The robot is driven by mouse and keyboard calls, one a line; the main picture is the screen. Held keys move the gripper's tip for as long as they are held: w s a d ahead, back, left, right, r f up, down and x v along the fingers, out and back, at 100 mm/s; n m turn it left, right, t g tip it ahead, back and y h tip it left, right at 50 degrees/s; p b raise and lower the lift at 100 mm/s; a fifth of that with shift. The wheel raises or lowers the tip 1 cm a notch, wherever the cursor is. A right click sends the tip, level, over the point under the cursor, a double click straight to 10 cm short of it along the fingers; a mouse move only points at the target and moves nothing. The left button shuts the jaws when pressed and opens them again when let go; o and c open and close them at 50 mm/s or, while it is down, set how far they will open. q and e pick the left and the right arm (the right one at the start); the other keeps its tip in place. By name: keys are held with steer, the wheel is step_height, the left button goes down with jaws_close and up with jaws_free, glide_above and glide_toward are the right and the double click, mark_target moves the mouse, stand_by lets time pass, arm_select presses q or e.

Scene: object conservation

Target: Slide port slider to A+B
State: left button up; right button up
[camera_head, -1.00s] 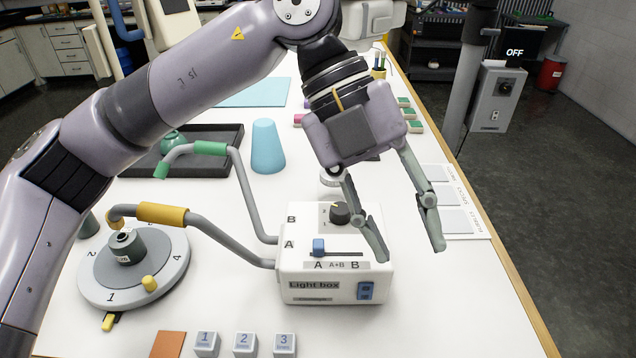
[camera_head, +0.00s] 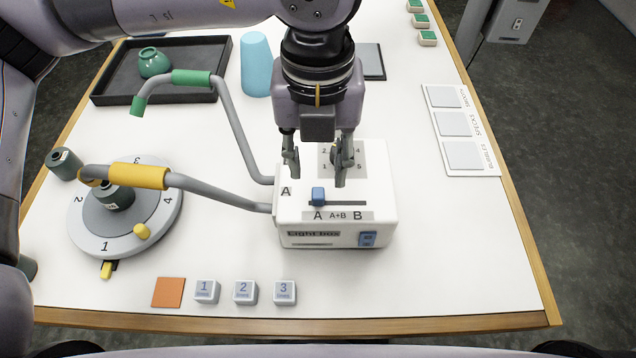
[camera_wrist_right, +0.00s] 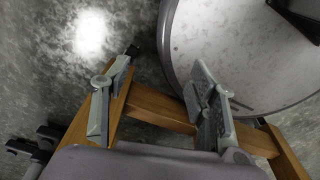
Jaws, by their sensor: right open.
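The white light box (camera_head: 382,205) stands on the table in the head view. Its blue port slider (camera_head: 318,196) sits at the left end of a dark slot (camera_head: 345,203), above the letter A. The A+B mark is right of it, then B. My left gripper (camera_head: 316,176) points down over the box, just behind the slider and slot. Its fingers are apart with nothing between them, and they hide the knob area in part. I cannot tell its exact height. My right gripper (camera_wrist_right: 155,140), in the right wrist view, is open and empty, away from the box.
Two bent pipes, with a yellow sleeve (camera_head: 138,176) and a green sleeve (camera_head: 191,78), join the box's left side. A numbered turntable (camera_head: 80,220) stands left. Number blocks (camera_head: 243,292) and an orange square (camera_head: 168,292) lie in front.

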mark_target(318, 197)
arm_select(q)
step_height(318, 197, down, 7)
steer(key=shift+f+p, duration=0.1)
steer(key=shift+p, duration=0.65)
steer(key=shift+f, duration=0.45)
arm_select(e)
steer(key=shift+w+a+r, duration=0.1)
steer(key=shift+w+r, duration=0.15)
steer(key=shift+r, duration=0.3)
steer(key=shift+w+r, duration=0.25)
steer(key=shift+r, duration=0.25)
arm_select(q)
steer(key=shift+c, duration=0.7)
jaws_close()
arm_select(e)
steer(key=shift+s+a, duration=0.1)
